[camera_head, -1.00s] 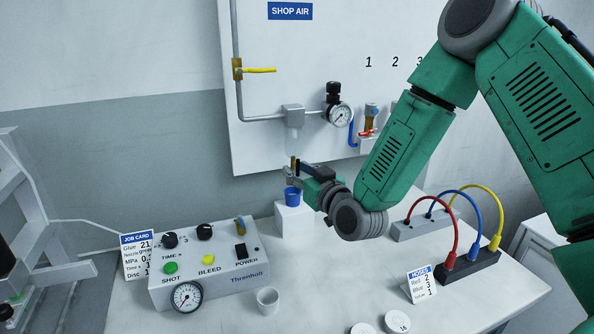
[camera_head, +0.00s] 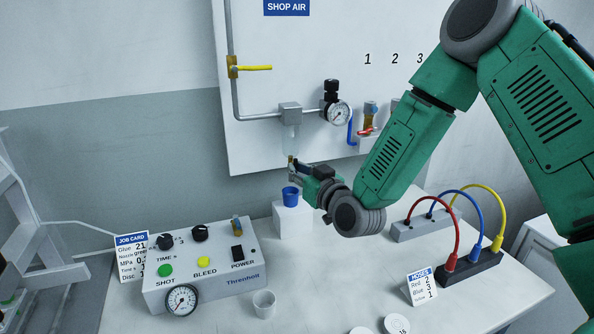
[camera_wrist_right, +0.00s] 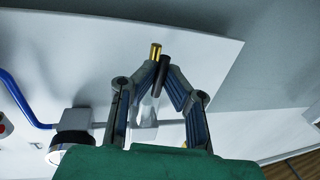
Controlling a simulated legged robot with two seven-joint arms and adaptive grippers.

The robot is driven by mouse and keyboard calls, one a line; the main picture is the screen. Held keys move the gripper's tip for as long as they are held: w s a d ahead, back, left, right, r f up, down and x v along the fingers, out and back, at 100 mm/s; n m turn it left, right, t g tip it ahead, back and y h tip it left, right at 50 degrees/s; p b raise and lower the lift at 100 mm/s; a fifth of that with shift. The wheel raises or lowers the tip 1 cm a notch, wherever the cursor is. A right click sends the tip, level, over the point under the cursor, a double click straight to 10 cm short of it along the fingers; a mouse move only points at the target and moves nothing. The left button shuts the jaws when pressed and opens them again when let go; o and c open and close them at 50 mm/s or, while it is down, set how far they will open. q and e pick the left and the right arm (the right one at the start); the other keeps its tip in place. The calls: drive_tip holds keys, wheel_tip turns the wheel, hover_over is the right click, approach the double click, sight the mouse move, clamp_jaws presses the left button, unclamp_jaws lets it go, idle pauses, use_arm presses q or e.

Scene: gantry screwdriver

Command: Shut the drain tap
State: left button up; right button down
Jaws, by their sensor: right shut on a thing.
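The drain tap (camera_head: 291,160) is a small brass fitting at the bottom of the clear filter bowl (camera_head: 290,138) on the wall panel. In the right wrist view the brass end of the drain tap (camera_wrist_right: 155,51) shows with a dark piece (camera_wrist_right: 163,68) beside it, both between my fingertips. My right gripper (camera_head: 297,168) is shut on the drain tap, coming from the right. Its fingers hide part of the tap, so I cannot tell the tap's setting. A blue cup (camera_head: 290,196) stands just below on a white block (camera_head: 293,222). My left gripper is not in view.
The glue dispenser box (camera_head: 205,262) with a job card (camera_head: 131,256) stands at front left, with a clear cup (camera_head: 264,303) near it. A gauge (camera_head: 338,112) is right of the bowl. Red, blue and yellow hoses (camera_head: 468,200) arch at right.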

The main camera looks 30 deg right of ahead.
drive_tip(key=shift+s+d+f+m+t+h+b, duration=0.2)
drive_tip(key=shift+m+h+b, duration=0.5)
drive_tip(key=shift+m+b, duration=1.8)
drive_tip(key=shift+w+a+f+m+t+h+b, duration=0.2)
drive_tip(key=shift+m+h+b, duration=0.6)
drive_tip(key=shift+m, duration=3.35)
drive_tip(key=shift+s+d+f+m+t+h+b, duration=0.25)
drive_tip(key=shift+m+h+b, duration=0.35)
drive_tip(key=shift+m+b, duration=1.95)
drive_tip(key=shift+a+r+m+p, duration=0.15)
drive_tip(key=shift+m+p, duration=0.65)
drive_tip(key=shift+m, duration=0.2)
drive_tip(key=c, duration=1.6)
unclamp_jaws()
drive_tip(key=shift+c, duration=0.2)
drive_tip(key=shift+d+r, duration=0.15)
drive_tip(key=shift+d, duration=0.05)
drive_tip(key=shift+s+a, duration=0.1)
drive_tip(key=shift+s, duration=0.05)
